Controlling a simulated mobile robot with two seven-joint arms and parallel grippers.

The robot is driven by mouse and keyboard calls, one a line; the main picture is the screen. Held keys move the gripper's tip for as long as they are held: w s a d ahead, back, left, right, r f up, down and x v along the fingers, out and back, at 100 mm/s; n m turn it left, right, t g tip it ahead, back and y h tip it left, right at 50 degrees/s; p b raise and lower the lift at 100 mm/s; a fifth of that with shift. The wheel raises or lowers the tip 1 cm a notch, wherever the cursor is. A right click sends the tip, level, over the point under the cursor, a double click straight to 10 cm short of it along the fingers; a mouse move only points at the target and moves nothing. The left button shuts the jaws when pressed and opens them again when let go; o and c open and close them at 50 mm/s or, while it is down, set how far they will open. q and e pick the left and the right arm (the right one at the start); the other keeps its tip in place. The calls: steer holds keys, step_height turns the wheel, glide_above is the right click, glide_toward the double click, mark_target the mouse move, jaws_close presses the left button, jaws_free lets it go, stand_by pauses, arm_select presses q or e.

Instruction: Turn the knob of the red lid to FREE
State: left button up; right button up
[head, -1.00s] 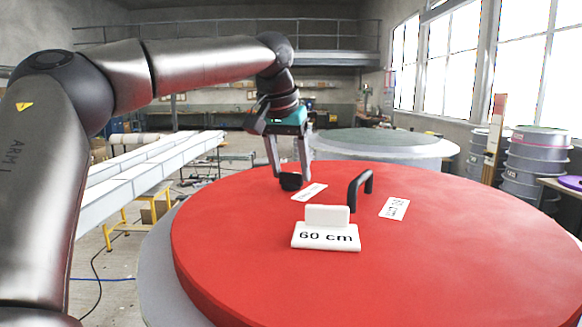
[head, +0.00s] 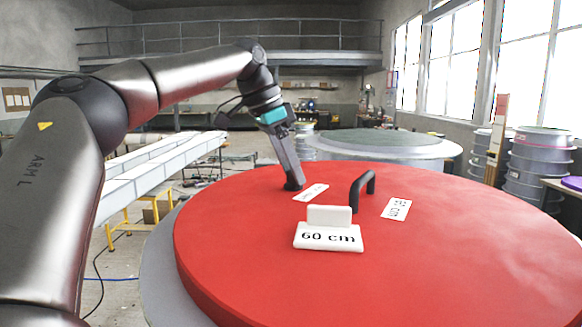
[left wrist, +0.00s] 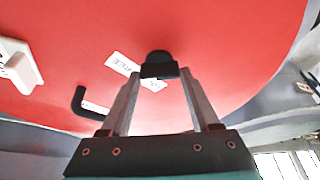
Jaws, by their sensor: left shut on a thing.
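The red lid (head: 250,265) is a large round disc filling the lower middle of the head view; it also fills the top of the left wrist view (left wrist: 230,40). A small black knob (left wrist: 159,62) stands on the lid near its edge. My left gripper (head: 293,186) is shut on the knob, with one finger on each side in the left wrist view (left wrist: 160,71). In the head view the fingers are nearly edge-on and mostly hide the knob. A white label (head: 311,192) lies beside the knob, its lettering partly covered in the wrist view. I cannot tell which way the knob points.
A black bar handle (head: 362,188), a white block marked 60 cm (head: 328,237) and another white label (head: 397,208) are on the lid. A second round mould (head: 385,145) stands behind. Drums (head: 538,165) stand at the right, and long pale beams (head: 150,165) at the left.

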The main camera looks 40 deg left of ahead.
arm_select(q)
steer(key=shift+m, duration=0.4)
steer(key=o, duration=1.4)
steer(key=shift+c, duration=0.2)
steer(key=v, duration=1.2)
steer(key=shift+w+a, duration=0.1)
steer(key=shift+a, duration=0.1)
